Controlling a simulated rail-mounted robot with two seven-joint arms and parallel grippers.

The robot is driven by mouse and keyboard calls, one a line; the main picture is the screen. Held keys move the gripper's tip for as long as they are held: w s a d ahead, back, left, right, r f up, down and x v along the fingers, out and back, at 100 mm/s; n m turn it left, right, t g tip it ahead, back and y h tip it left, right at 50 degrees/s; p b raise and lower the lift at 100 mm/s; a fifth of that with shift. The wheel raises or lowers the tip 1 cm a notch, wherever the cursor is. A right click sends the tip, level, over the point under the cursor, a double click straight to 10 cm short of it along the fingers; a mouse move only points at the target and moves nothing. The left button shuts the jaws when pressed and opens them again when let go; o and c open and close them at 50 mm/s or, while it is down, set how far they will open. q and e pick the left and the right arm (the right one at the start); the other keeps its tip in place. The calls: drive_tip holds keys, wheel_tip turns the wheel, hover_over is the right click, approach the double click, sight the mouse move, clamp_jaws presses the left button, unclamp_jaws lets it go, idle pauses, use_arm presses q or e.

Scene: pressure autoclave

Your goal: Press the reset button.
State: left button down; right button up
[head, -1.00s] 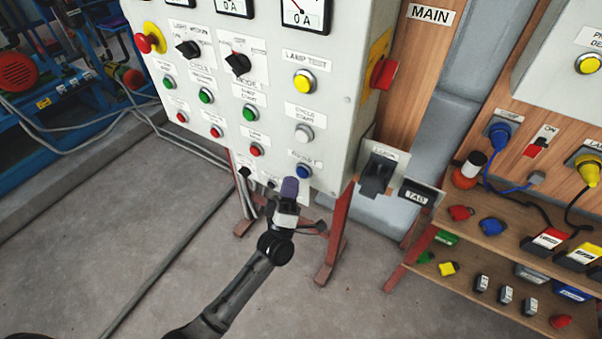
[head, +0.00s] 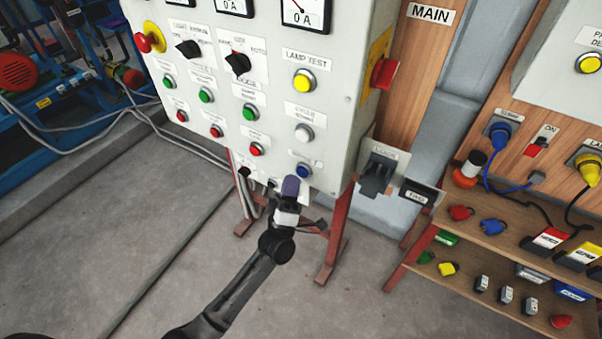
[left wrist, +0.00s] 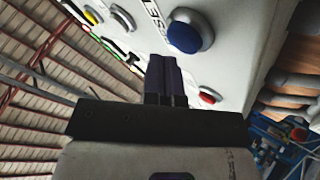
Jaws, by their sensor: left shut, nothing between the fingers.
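The reset button is a round blue button (head: 304,171) at the lower right of the grey control panel (head: 335,110). It also shows in the left wrist view (left wrist: 186,36), beside a label partly reading "RESET". My left gripper (head: 290,188) is shut and empty, just below and left of the blue button in the head view. In the left wrist view its purple fingertips (left wrist: 163,62) point toward the panel, close to the button but not over it. Whether the fingertips touch the panel cannot be told. My right gripper is not in view.
A white button (head: 303,133) sits above the blue one, and a red button (head: 257,149) to its left. A black handle (head: 376,176) juts out right of the panel. A wooden shelf (head: 480,238) with several padlocks stands at right. The floor in front is clear.

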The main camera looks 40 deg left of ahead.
use_arm(q)
drive_tip(key=shift+w, duration=0.2)
idle(0.3)
drive_tip(key=shift+w+a, duration=0.1)
drive_tip(key=shift+w, duration=0.35)
idle(0.6)
drive_tip(key=shift+s, duration=0.85)
